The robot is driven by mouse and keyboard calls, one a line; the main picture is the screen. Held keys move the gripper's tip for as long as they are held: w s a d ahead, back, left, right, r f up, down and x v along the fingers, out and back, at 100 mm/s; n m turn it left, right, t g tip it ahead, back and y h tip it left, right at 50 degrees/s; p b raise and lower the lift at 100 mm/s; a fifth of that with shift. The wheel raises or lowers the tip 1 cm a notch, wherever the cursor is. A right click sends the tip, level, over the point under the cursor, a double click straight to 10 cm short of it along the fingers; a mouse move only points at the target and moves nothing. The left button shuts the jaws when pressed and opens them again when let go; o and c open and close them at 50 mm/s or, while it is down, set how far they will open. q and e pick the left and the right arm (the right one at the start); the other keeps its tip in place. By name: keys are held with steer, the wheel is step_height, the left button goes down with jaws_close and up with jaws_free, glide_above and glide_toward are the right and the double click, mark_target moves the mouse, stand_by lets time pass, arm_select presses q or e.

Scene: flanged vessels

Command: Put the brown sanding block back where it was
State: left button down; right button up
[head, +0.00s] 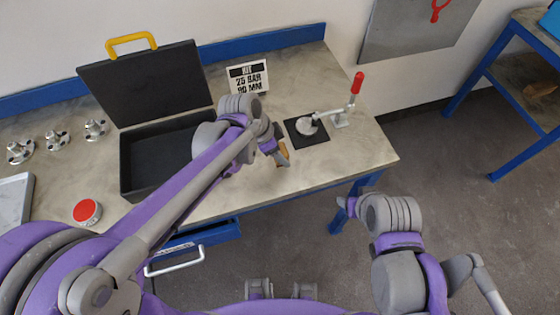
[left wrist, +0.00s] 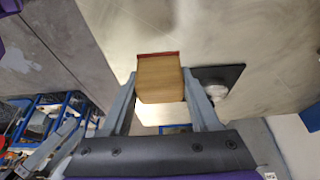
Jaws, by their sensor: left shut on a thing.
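The brown sanding block (left wrist: 160,80) is held between the two fingers of my left gripper (left wrist: 160,92), with a thin red edge along its far side. In the head view my left gripper (head: 283,157) is over the front part of the bench, left of and below the black pad, and mostly hides the block. I cannot tell whether the block touches the bench top. My right gripper (head: 346,206) is off the bench's front edge, over the floor; its fingers are too unclear to read.
On the bench (head: 330,165) stand an open black case (head: 150,85), a black pad (head: 292,134) with a grey disc, a red-handled clamp (head: 356,86), a sign (head: 248,78), a red round tin (head: 87,212) and several flanged fittings (head: 57,140). A blue-framed shelf (head: 510,110) stands at right.

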arm_select(q)
steer(key=shift+f, duration=2.1)
steer(key=shift+f, duration=0.1)
steer(key=c, duration=0.6)
jaws_free()
steer(key=shift+f+b, duration=0.15)
steer(key=shift+b, duration=0.15)
steer(key=o, duration=0.5)
steer(key=shift+r, duration=0.25)
steer(key=shift+s+a+r, duration=0.1)
steer(key=shift+a+r, duration=0.05)
steer(key=shift+r, duration=0.25)
steer(key=p+v, duration=0.1)
steer(key=v, duration=1)
steer(key=shift+a, duration=0.15)
